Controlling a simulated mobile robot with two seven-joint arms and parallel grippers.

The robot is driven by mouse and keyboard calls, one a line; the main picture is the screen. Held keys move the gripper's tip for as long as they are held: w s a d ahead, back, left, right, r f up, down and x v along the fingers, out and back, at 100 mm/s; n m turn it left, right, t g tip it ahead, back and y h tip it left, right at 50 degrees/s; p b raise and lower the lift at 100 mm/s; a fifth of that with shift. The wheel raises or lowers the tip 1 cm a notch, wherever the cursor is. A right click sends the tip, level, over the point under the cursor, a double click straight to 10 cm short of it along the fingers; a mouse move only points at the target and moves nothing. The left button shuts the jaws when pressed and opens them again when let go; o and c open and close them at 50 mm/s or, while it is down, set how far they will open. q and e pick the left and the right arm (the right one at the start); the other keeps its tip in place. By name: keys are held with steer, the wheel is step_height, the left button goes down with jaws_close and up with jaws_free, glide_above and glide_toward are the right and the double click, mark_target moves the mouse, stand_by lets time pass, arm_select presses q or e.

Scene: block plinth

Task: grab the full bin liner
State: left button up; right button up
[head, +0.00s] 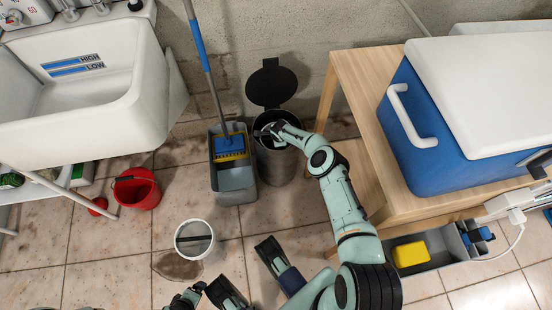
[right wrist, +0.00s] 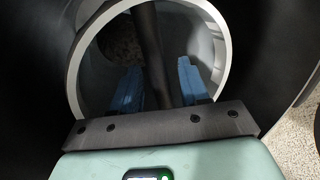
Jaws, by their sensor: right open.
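The bin (head: 277,170) is a dark cylinder on the floor with its black lid (head: 271,83) standing open. My right gripper (head: 266,132) is at the bin's mouth, and my arm hides much of the opening. In the right wrist view its two blue fingers (right wrist: 158,88) are apart inside a pale ring (right wrist: 226,55). A dark upright strip (right wrist: 149,45), perhaps the liner's gathered top, stands between them; I cannot tell whether they touch it. A brownish patch shows beside the strip. The liner's body is hidden in the bin.
A grey mop bucket (head: 236,184) with a blue-handled mop (head: 203,57) stands close left of the bin. A wooden table (head: 352,88) with a blue cooler (head: 420,135) is at the right. A white bucket (head: 195,240) and red bucket (head: 137,188) stand on the floor.

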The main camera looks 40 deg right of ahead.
jaws_close()
steer(key=shift+r, duration=0.1)
stand_by(1.3)
